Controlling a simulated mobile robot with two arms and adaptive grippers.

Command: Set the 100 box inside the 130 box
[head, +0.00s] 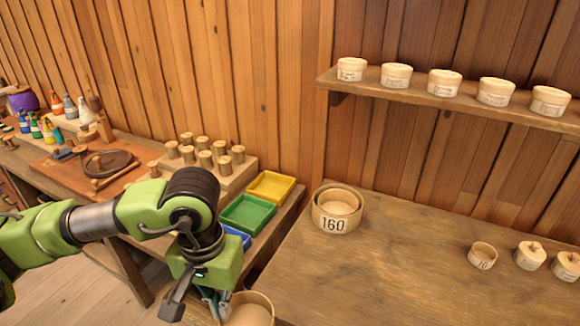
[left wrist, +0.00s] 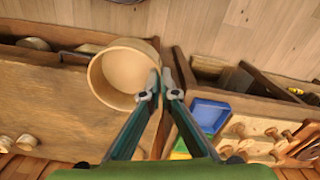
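A round pale wooden box (head: 250,312) is at my left gripper (head: 221,303), at the bottom of the head view; its number is not visible. In the left wrist view the two fingertips (left wrist: 160,92) are closed on the wall of this open, empty-looking box (left wrist: 118,78). The box marked 160 (head: 333,224) stands on the right table, with a smaller open box (head: 338,197) nested inside it. The nested box's label is hidden, so I cannot tell whether it is the 130 box. My right gripper is not in view.
A wall shelf (head: 420,95) holds several round boxes. Yellow (head: 271,187) and green (head: 248,213) trays lie on the left bench. The right table's middle is clear.

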